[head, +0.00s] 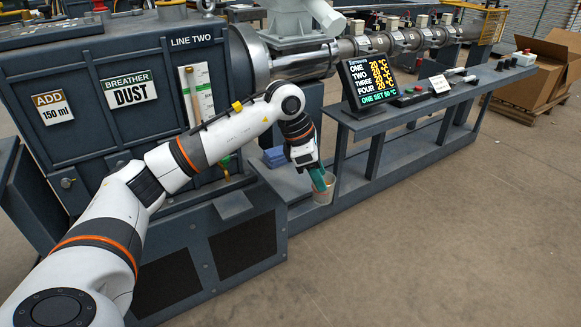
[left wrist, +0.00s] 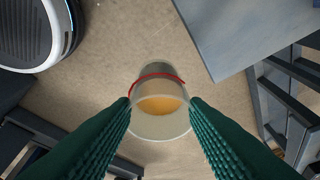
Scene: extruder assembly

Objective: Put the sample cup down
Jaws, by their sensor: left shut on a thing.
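The sample cup (head: 323,189) is a clear cup with an orange-tan liquid in the bottom and a red line around it. My left gripper (head: 319,177) is shut on it and holds it near the front edge of the machine's low base. In the left wrist view the cup (left wrist: 160,108) sits between the two green ribbed fingers (left wrist: 160,120), with open floor behind it. I cannot tell whether the cup touches any surface. My right gripper is not in view.
Blue cloths or pads (head: 274,157) lie behind my gripper. A cardboard box (head: 540,75) stands far right. The floor in front is clear.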

